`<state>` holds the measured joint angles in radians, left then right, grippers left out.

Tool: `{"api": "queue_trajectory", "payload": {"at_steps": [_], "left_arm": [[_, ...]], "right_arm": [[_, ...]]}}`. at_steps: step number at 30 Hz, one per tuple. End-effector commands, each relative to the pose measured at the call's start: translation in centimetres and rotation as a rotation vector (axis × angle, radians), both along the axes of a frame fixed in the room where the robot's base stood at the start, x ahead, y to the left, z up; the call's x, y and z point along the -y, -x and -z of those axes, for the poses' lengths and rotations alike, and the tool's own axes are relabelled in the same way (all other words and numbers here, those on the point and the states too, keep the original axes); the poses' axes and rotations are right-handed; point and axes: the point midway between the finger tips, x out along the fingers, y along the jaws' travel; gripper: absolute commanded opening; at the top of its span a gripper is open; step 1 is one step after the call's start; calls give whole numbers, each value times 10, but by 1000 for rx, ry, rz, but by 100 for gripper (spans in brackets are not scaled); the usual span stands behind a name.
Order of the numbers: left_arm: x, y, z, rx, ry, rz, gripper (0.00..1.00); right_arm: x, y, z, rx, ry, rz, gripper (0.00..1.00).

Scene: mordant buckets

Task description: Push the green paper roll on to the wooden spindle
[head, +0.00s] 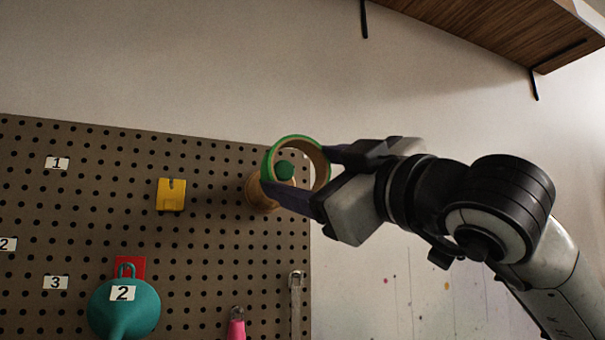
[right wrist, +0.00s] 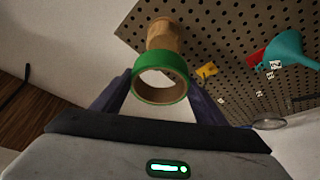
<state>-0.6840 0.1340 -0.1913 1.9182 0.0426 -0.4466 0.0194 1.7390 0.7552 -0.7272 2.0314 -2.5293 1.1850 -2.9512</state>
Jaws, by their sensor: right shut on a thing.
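The green paper roll (head: 268,163) is a short ring with a green outside and a tan inner wall. My right gripper (head: 308,178) is shut on it, one finger on each side. My left gripper is out of view.
The pegboard (head: 215,240) carries a yellow holder (head: 171,195), a teal funnel (head: 125,312) on a red piece, a pink-handled tool (head: 236,325) and numbered labels. A wooden shelf (head: 480,30) is at upper right. The wall between shelf and board is clear.

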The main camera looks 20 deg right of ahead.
Motion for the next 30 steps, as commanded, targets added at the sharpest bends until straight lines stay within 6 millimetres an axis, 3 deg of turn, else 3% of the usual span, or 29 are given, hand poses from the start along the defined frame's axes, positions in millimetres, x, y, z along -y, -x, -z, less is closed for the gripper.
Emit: {"api": "queue_trajectory", "payload": {"at_steps": [9, 30], "left_arm": [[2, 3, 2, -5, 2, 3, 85], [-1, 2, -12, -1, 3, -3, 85]], "right_arm": [[2, -1, 3, -2, 1, 3, 43], [0, -55, 2, -2, -1, 2, 43]]}}
